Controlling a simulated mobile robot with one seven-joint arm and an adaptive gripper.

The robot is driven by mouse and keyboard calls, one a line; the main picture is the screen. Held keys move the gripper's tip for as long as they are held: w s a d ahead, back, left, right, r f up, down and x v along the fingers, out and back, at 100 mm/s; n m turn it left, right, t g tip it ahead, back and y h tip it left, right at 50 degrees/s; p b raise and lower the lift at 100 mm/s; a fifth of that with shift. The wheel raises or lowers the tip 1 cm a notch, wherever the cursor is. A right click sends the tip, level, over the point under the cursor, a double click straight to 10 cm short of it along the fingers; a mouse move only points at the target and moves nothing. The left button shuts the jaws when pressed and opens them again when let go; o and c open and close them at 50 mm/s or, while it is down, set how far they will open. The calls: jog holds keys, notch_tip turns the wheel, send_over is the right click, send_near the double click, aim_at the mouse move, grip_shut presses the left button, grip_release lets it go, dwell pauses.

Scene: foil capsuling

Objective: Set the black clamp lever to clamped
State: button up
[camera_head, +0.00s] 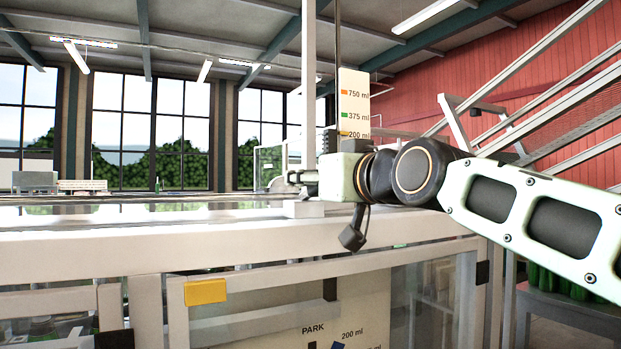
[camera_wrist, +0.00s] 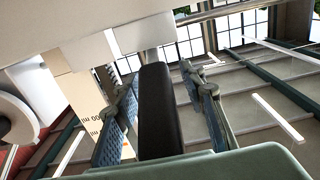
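The black clamp lever (camera_wrist: 158,115) shows in the wrist view as a thick dark bar at the end of a pale stem. My gripper (camera_wrist: 163,88) has one blue-padded finger on each side of the lever, with a visible gap on both sides, so it is open around the lever and not closed on it. In the head view my gripper (camera_head: 302,181) reaches left, just above the machine's top and in front of the post. There the lever is not clearly distinguishable, and my gripper and wrist cover that area.
A scale plate (camera_head: 354,95) marked 750, 375 and 200 ml stands behind my wrist. The machine's white top frame (camera_head: 130,250) runs below my arm. Its clear front carries a yellow tab (camera_head: 205,292) and a PARK panel (camera_head: 290,325). A sloping metal railing (camera_head: 540,90) is at right.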

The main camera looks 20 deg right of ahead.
jog(key=shift+c, duration=0.5)
grip_shut()
jog(key=shift+w+f, duration=0.2)
jog(key=shift+w, duration=0.1)
